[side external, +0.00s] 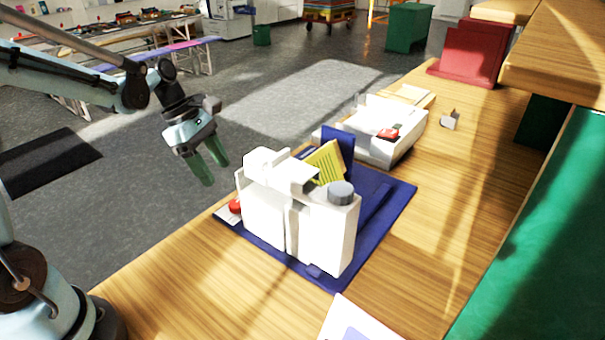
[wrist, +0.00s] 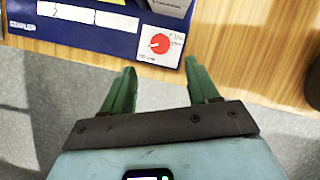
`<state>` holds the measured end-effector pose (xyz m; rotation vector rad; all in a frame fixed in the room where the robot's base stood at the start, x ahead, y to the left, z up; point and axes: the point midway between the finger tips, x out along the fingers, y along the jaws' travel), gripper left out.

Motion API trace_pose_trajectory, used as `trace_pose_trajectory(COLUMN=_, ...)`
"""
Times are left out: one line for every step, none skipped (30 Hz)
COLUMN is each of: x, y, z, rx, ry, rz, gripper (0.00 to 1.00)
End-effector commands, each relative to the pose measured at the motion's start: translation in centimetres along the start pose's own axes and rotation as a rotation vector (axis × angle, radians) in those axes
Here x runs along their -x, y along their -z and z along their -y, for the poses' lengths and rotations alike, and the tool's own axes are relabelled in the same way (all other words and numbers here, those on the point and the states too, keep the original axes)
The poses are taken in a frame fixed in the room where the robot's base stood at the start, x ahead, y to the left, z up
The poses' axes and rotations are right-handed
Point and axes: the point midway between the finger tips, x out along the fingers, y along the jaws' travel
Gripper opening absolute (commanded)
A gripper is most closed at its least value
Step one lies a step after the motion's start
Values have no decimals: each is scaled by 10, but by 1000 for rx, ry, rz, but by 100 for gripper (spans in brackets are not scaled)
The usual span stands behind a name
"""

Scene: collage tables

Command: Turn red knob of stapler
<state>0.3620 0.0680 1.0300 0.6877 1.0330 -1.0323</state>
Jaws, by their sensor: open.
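The stapler is a white machine (side external: 285,215) standing on a dark blue base (side external: 385,205) on the wooden table. Its red knob (side external: 235,206) sits on a white plate at the base's left corner in the side view. My gripper (side external: 205,175) has green fingers and is open and empty, in the air left of the stapler, off the table edge. In the wrist view its fingertips (wrist: 160,70) are below the knob, apart from it.
A second white machine (side external: 372,135) with a red part stands behind the stapler. A small grey block (side external: 450,120) and a dark red object (side external: 468,52) are farther back. A wooden shelf (side external: 560,60) overhangs the right side. The table (wrist: 255,50) beside the knob is clear.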

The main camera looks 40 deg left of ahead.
Motion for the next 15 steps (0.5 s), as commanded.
trace_pose_trajectory(x=-9, y=0, z=0, rx=-2, ry=0, rz=0, gripper=60)
trace_pose_trajectory(x=-14, y=0, z=0, rx=-2, ry=0, rz=0, gripper=60)
trace_pose_trajectory(x=-20, y=0, z=0, rx=-3, ry=0, rz=0, gripper=60)
trace_pose_trajectory(x=-25, y=0, z=0, rx=-4, ry=0, rz=0, gripper=60)
trace_pose_trajectory(x=-30, y=0, z=0, rx=-4, ry=0, rz=0, gripper=60)
trace_pose_trajectory(x=-36, y=0, z=0, rx=-3, ry=0, rz=0, gripper=60)
trace_pose_trajectory(x=-41, y=0, z=0, rx=-3, ry=0, rz=0, gripper=60)
trace_pose_trajectory(x=-46, y=0, z=0, rx=-3, ry=1, rz=0, gripper=60)
trace_pose_trajectory(x=-52, y=0, z=0, rx=-4, ry=0, rz=-1, gripper=60)
trace_pose_trajectory(x=-56, y=0, z=0, rx=-4, ry=0, rz=-1, gripper=60)
trace_pose_trajectory(x=-60, y=0, z=0, rx=-4, ry=0, rz=-1, gripper=60)
trace_pose_trajectory(x=-65, y=0, z=0, rx=-3, ry=0, rz=-1, gripper=60)
trace_pose_trajectory(x=-69, y=0, z=0, rx=-3, ry=-1, rz=-1, gripper=60)
trace_pose_trajectory(x=-72, y=0, z=0, rx=-3, ry=-1, rz=-1, gripper=60)
trace_pose_trajectory(x=-76, y=0, z=0, rx=-3, ry=-1, rz=-1, gripper=60)
